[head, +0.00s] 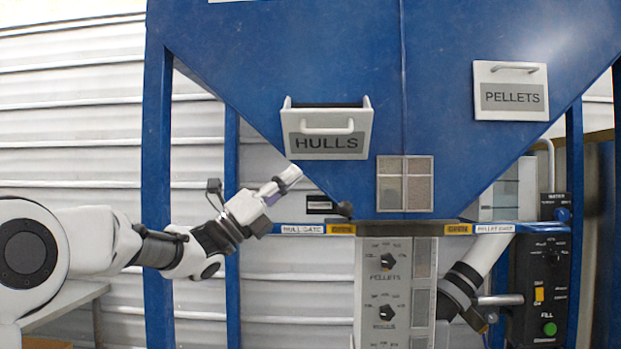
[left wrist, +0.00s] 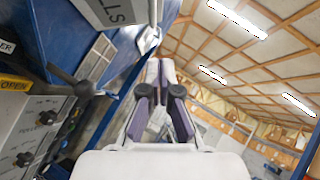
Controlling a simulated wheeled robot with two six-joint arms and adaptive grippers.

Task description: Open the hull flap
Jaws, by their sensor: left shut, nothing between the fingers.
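The hull flap (head: 325,133), a white panel marked HULLS with a bar handle, is on the left of the blue hopper's sloping front. It is tilted outward at the top, with side walls and a dark opening showing behind its upper edge. Part of it also shows in the left wrist view (left wrist: 112,12), at the top left. My left gripper (head: 291,174) is shut and empty, just below and left of the flap's lower left corner, apart from the handle. Its closed fingers (left wrist: 160,72) point away from the wrist camera. My right gripper cannot be made out.
The PELLETS flap (head: 510,91) lies flat on the right. A black knob (head: 345,210) sticks out below the hull flap, above the gate rail. The dial panel (head: 387,280) hangs under the hopper. A blue post (head: 157,180) stands behind my left arm.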

